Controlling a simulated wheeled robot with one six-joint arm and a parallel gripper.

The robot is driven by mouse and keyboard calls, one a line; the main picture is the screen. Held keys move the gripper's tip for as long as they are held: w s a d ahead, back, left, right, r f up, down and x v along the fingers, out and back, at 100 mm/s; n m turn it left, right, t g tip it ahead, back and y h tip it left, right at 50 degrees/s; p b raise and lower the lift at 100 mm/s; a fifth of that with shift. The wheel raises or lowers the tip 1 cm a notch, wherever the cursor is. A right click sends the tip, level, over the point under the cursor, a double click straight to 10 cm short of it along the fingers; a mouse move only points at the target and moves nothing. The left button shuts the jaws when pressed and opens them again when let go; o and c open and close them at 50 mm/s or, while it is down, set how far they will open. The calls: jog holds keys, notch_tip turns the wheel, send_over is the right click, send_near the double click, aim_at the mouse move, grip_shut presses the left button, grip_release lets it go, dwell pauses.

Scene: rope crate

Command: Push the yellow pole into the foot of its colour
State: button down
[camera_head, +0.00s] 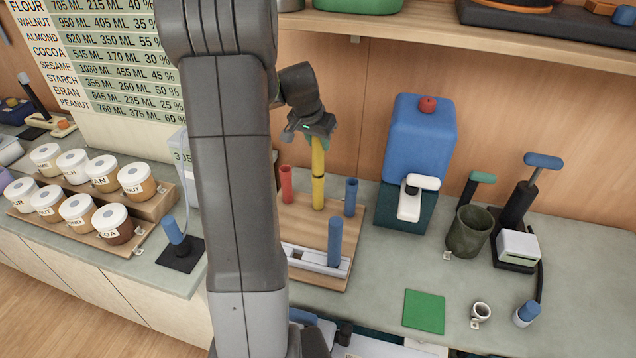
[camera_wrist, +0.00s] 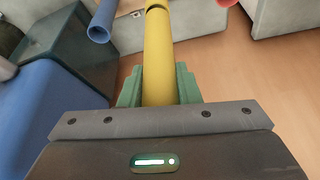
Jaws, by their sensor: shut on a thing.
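The yellow pole (camera_head: 318,157) stands about upright over the wooden board (camera_head: 303,222), its upper end in my gripper (camera_head: 320,140). The green fingers are shut on it; they also show around the pole in the wrist view (camera_wrist: 160,88). The yellow foot (camera_head: 318,192) is a short tube on the board, directly under the pole. In the wrist view the pole (camera_wrist: 159,60) runs to the foot's dark mouth at the top edge. The pole's lower end is at that mouth; I cannot tell how far inside it is.
A red foot (camera_head: 286,185) and a blue foot (camera_head: 350,197) stand on either side of the yellow one. A blue pole (camera_head: 335,242) stands in a white rack (camera_head: 315,262) at the board's front. A blue machine (camera_head: 420,140) is close on the right.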

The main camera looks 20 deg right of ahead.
jog(key=shift+f+b, duration=0.35)
dwell(0.3)
jog(key=c, duration=1)
grip_release()
jog(key=shift+r, duration=0.1)
jog(key=v, duration=1.3)
jog(key=shift+r, duration=0.25)
jog(key=shift+s, duration=0.1)
jog(key=x, duration=1.3)
jog(key=shift+f, duration=0.4)
jog(key=shift+r, duration=0.25)
